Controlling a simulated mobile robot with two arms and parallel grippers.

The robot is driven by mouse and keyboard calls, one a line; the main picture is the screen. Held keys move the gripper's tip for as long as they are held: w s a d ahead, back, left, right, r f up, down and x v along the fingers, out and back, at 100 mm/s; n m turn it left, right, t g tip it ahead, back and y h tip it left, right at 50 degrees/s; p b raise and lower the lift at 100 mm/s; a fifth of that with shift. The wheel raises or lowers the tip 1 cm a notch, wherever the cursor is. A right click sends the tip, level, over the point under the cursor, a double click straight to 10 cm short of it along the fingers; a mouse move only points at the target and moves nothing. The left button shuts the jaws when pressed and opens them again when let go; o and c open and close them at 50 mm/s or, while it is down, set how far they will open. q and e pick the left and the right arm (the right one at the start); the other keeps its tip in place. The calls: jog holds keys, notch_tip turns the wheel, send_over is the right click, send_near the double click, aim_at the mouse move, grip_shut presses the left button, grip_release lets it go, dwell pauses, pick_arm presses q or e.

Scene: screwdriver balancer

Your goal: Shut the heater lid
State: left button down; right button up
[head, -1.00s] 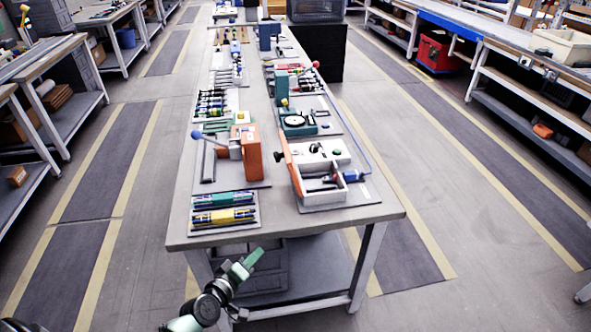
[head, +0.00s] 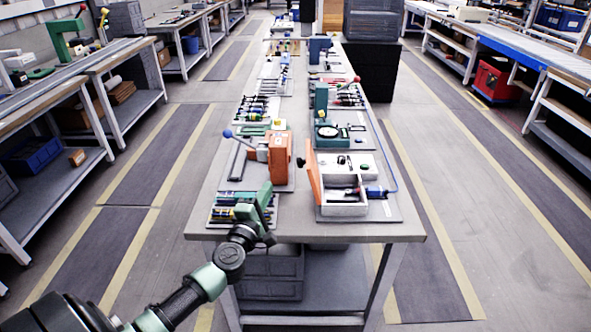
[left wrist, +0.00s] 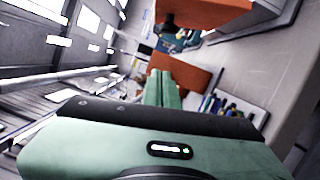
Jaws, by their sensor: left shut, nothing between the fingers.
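The heater appears to be the white open box (head: 343,200) at the near right of the bench. Its orange lid (head: 314,180) stands raised along the box's left side. A small blue-ended tool (head: 376,192) lies at the box's right. My left gripper (head: 267,188) is shut and empty, above the pen tray at the bench's near left and left of the lid, apart from it. In the left wrist view its green fingers (left wrist: 163,88) are together, with an orange surface (left wrist: 180,70) just beyond them. My right gripper is out of view.
An orange block with a blue-knobbed lever (head: 280,158) stands just beyond my left gripper, left of the lid. The pen tray (head: 225,222) is partly hidden by my arm. Several tool stations continue up the bench (head: 300,231). Its near edge is bare.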

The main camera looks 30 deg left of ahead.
pick_arm(q)
jog(key=w+r, duration=0.1)
jog(key=w, duration=1)
jog(key=shift+w+d, duration=0.15)
jog(key=shift+r, duration=0.2)
